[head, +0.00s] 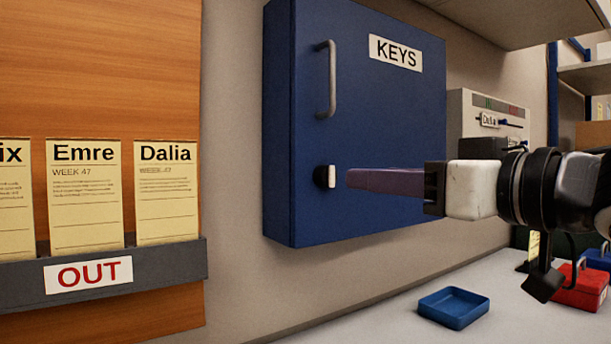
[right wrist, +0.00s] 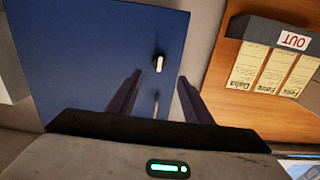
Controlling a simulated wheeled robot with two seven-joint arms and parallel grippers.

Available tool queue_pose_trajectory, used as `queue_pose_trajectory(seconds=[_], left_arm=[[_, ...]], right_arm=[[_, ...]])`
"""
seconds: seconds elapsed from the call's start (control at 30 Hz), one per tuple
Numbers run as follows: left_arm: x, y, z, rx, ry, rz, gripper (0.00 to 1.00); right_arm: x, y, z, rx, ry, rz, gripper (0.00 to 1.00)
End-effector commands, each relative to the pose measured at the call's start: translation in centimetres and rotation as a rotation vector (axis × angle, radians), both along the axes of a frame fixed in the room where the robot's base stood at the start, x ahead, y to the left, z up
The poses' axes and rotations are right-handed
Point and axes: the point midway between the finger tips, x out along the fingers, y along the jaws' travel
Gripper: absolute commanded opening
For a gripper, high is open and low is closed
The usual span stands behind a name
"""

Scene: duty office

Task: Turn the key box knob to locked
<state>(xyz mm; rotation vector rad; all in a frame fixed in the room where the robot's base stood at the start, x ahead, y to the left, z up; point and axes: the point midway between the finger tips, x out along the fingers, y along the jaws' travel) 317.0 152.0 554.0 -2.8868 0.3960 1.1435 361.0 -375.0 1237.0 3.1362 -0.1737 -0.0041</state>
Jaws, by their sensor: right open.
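The blue key box (head: 375,110) hangs on the wall with its door shut and a KEYS label. Its knob (head: 327,177) is black with a white bar that stands upright, low on the left of the door. My right gripper (head: 349,179) points left at the knob, its fingertips a little short of it. In the right wrist view the gripper (right wrist: 160,77) is open and empty, and the knob (right wrist: 159,63) shows between and beyond the fingertips. No contact with the knob is visible. My left gripper is not in view.
A grey handle (head: 328,80) sits above the knob. Left is a wooden board (head: 110,60) with named cards in an OUT rack (head: 180,268). Below are a blue tray (head: 453,307) and a red padlock-like item (head: 581,288). A shelf (head: 520,18) overhangs at upper right.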

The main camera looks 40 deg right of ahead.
Motion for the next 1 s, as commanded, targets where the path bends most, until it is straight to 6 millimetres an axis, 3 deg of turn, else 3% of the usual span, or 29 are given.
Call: queue_pose_trajectory(seconds=[0.23, 0.6, 1.0], left_arm=[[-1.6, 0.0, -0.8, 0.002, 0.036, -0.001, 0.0], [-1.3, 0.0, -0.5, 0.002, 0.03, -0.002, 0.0], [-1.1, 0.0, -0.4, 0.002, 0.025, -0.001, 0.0]], right_arm=[[3.3, -0.4, -0.1, -0.001, 0.008, -0.002, 0.45], [9.2, -1.1, -0.1, -0.001, 0.004, -0.002, 0.45], [10.1, -1.1, 0.0, 0.0, 0.0, 0.0, 0.45]])
